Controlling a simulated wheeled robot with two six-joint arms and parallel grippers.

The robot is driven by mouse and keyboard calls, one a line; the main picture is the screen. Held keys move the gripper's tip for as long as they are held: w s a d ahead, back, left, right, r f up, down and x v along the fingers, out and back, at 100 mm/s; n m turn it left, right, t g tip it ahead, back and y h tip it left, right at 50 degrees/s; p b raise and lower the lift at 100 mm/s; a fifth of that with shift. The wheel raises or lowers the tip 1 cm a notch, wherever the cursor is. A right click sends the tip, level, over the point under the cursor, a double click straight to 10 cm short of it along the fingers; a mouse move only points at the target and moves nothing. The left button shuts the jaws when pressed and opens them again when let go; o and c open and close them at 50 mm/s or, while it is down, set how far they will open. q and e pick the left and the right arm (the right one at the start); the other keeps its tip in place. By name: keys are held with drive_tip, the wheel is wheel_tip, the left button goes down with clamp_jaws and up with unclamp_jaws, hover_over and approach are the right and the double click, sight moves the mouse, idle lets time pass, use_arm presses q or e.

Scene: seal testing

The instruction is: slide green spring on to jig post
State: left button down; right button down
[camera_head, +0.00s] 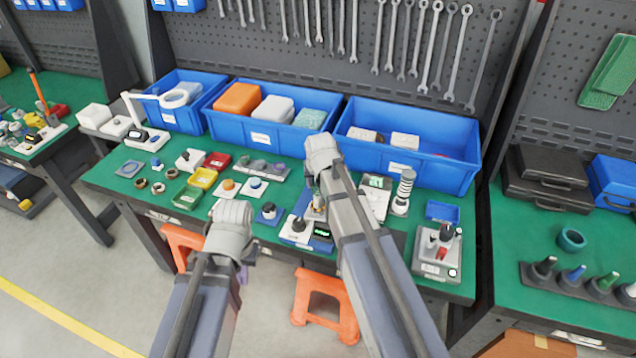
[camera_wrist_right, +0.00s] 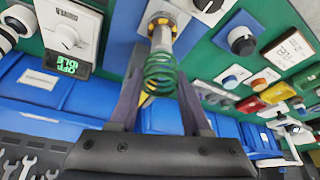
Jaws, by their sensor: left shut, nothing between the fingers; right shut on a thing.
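A green spring (camera_wrist_right: 163,75) sits between the fingers of my right gripper (camera_wrist_right: 161,88) in the right wrist view. The gripper is shut on it. A silver jig post (camera_wrist_right: 162,38) is in line with the spring, at the end away from the palm. The spring's far end meets or overlaps the post's end; I cannot tell whether it is around it. In the head view my right gripper (camera_head: 317,196) is over the blue-based tester, and my arm hides the spring. My left gripper (camera_head: 243,270) is shut and empty at the bench's front edge.
Blue bins (camera_head: 410,150) line the back of the bench. A tester with a green display (camera_head: 322,232) and a black knob stands close by the right gripper. Coloured trays (camera_head: 187,197) and small knobs lie to the left. A grey lever box (camera_head: 437,250) stands right.

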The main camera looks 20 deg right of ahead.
drive_tip(key=shift+f+b, duration=0.75)
idle(0.4)
drive_tip(key=shift+c, duration=1.4)
unclamp_jaws()
drive_tip(key=shift+r, duration=0.15)
wheel_tip(320, 180, up, 7)
drive_tip(key=p, duration=0.7)
